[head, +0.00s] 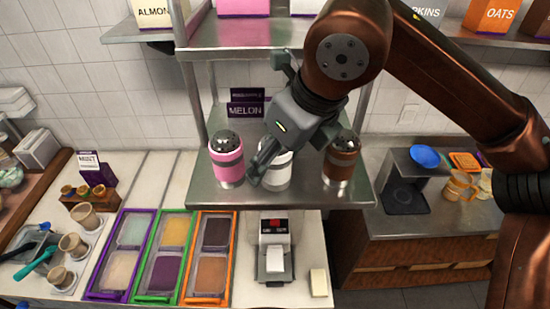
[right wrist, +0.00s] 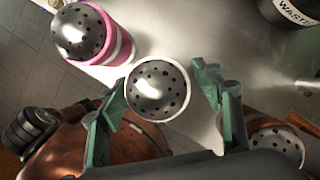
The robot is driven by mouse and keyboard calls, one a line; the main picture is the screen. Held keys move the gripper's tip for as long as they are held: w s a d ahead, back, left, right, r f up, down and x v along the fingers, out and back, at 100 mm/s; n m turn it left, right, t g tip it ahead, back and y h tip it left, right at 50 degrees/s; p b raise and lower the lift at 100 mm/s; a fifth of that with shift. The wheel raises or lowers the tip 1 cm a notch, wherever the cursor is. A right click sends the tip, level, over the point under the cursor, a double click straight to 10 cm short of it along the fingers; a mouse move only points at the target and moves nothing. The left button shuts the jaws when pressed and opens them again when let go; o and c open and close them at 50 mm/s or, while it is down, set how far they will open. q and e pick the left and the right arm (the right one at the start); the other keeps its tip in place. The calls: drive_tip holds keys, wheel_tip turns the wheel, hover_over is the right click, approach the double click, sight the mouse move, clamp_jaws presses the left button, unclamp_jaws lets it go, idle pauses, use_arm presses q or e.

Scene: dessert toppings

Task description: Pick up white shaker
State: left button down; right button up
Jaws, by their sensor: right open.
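The white shaker (head: 277,170) stands upright on the steel shelf (head: 305,195), between a pink shaker (head: 227,160) and a brown shaker (head: 341,158). My right gripper (head: 262,162) comes down from above and hides part of the white shaker in the head view. In the right wrist view, the white shaker's perforated metal top (right wrist: 157,90) lies between the two green fingers of the right gripper (right wrist: 162,105). The fingers are apart, with a gap visible on the right side. The left gripper is not in view.
The pink shaker (right wrist: 90,35) is close beside the left finger in the wrist view, and the brown shaker (right wrist: 277,148) is beyond the right finger. Topping trays (head: 160,255) and a small scale (head: 274,262) sit below the shelf. A melon sign (head: 246,109) stands behind.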

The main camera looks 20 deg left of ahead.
drive_tip(key=shift+c, duration=0.4)
drive_tip(key=c, duration=1.2)
drive_tip(key=shift+r, duration=0.1)
